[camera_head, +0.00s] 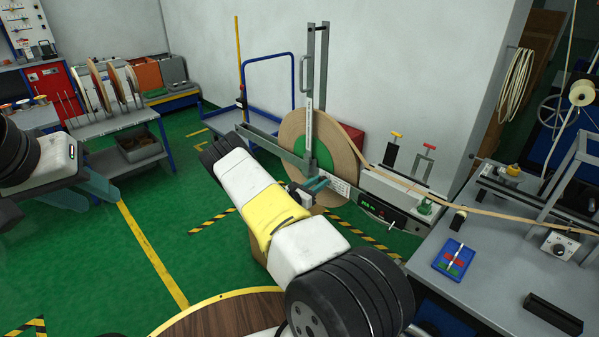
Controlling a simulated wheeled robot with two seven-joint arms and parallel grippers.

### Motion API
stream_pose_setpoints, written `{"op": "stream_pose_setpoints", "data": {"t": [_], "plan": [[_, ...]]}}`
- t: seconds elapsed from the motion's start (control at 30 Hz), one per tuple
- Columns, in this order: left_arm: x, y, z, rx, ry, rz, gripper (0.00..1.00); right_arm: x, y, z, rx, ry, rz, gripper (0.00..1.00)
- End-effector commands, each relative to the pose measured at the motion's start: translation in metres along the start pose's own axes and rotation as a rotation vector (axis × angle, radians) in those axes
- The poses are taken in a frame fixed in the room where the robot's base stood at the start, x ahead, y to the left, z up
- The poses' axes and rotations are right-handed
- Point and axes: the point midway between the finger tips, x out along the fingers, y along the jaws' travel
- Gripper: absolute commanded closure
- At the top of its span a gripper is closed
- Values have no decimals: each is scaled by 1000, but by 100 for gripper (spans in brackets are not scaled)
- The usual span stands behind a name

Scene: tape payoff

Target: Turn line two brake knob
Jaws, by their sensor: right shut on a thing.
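My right arm reaches up from the bottom centre to the payoff stand (309,95). My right gripper (318,185), with teal fingers, is shut at the front of the stand, low on the face of the large tape reel (345,165). The brake knob is hidden between the fingers, so its turn angle cannot be seen. The reel is a tan disc with a green centre and stands upright. My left gripper (92,172) is at the left, with its teal fingers apart and empty, far from the payoff.
A control box (384,212) with a lit display is right of the reel. A yellow-topped handle (397,134) and a red-topped handle (430,146) stand behind it. Tape runs right over the grey bench (480,265). A blue tray (454,258) lies there. Green floor is free at left.

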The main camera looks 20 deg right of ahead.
Motion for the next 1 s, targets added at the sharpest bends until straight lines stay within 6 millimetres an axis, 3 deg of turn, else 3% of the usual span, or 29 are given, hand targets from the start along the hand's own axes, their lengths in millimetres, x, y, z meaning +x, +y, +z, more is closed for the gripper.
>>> {"op": "stream_pose_setpoints", "data": {"t": [1.0], "plan": [[0, 0, 0, 0, 0, 0, 64, -1, 0, -1, 923, -14, -6, 100]]}}
